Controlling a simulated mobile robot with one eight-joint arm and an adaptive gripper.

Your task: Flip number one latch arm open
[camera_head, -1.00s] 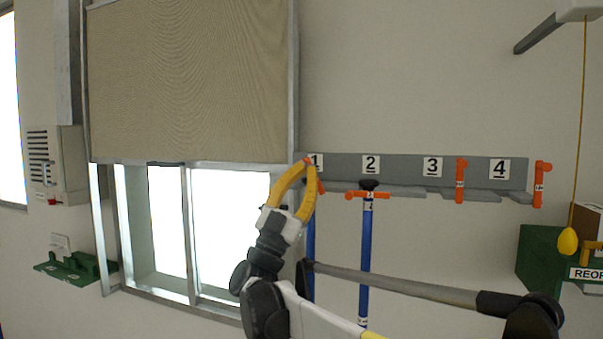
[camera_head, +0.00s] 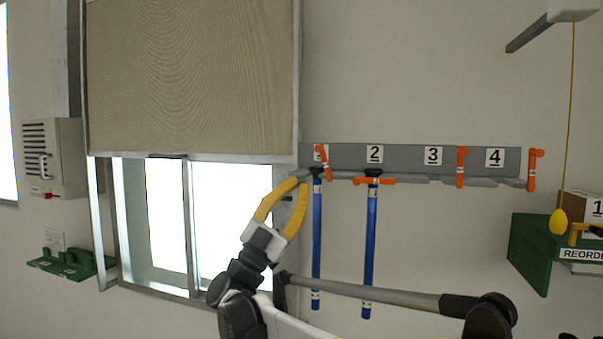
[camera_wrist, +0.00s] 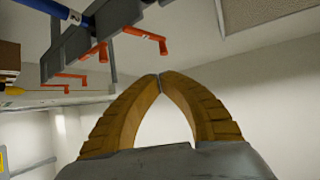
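The number one latch arm (camera_head: 322,162) is orange and stands steeply, slightly tilted, in front of the number 1 label on the grey rack (camera_head: 403,157). A blue rod (camera_head: 317,240) hangs below it in the first slot. The number two latch arm (camera_head: 374,181) lies level across a second blue rod (camera_head: 370,245). My gripper (camera_head: 300,183) has yellow fingers and is just left of and below the number one latch arm, apparently apart from it. In the wrist view my gripper's fingertips (camera_wrist: 160,75) meet with nothing between them.
The number 3 latch arm (camera_head: 461,167) and number 4 latch arm (camera_head: 532,169) stand upright, with no rods below. A framed window (camera_head: 190,220) is behind my arm. A yellow pull cord knob (camera_head: 559,222) hangs right, near a green shelf (camera_head: 530,250).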

